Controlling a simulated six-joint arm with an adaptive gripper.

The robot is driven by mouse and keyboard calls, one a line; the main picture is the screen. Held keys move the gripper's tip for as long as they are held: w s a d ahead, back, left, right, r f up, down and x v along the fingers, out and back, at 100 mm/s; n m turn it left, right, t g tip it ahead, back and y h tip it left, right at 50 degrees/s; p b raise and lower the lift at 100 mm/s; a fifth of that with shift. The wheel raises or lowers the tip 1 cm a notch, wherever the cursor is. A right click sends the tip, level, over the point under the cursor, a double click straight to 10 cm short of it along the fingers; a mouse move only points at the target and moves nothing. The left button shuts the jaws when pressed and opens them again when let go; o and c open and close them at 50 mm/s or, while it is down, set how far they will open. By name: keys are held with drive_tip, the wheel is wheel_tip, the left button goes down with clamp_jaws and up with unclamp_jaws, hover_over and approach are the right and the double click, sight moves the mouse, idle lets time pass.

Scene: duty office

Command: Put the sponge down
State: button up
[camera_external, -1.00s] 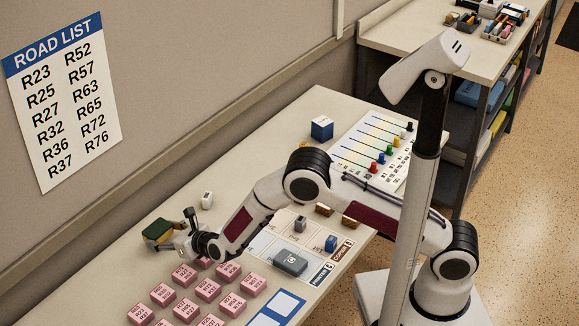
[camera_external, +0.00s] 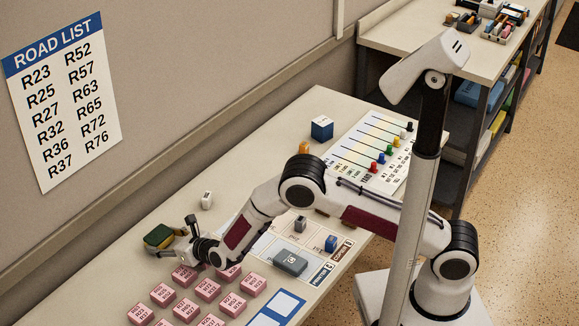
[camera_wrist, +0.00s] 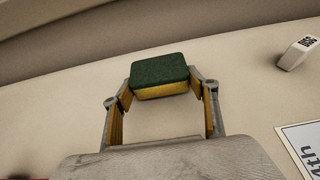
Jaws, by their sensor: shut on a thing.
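The sponge is green on one face and yellow on the other. It shows in the external view (camera_external: 158,237) near the table's wall side, and in the wrist view (camera_wrist: 160,76) at the fingertips, green side up. My gripper (camera_external: 172,236) is shut on it, and in the wrist view the gripper's fingers (camera_wrist: 160,88) clasp its two ends. The sponge is close above the table top or touching it; I cannot tell which.
Pink road blocks (camera_external: 207,289) stand in rows close in front of my gripper. A small white block (camera_external: 207,200) is behind it, also in the wrist view (camera_wrist: 298,53). A grey block (camera_external: 289,262) lies on a printed sheet. Table around the sponge is bare.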

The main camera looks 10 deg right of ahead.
drive_tip(key=shift+d+f, duration=0.1)
drive_tip(key=shift+f, duration=0.3)
drive_tip(key=o, duration=0.7)
drive_tip(key=shift+s+f, duration=0.1)
drive_tip(key=shift+d+f, duration=0.1)
drive_tip(key=shift+r, duration=0.6)
drive_tip(key=shift+r+v, duration=0.2)
drive_tip(key=shift+v, duration=5.7)
drive_tip(key=shift+r, duration=0.25)
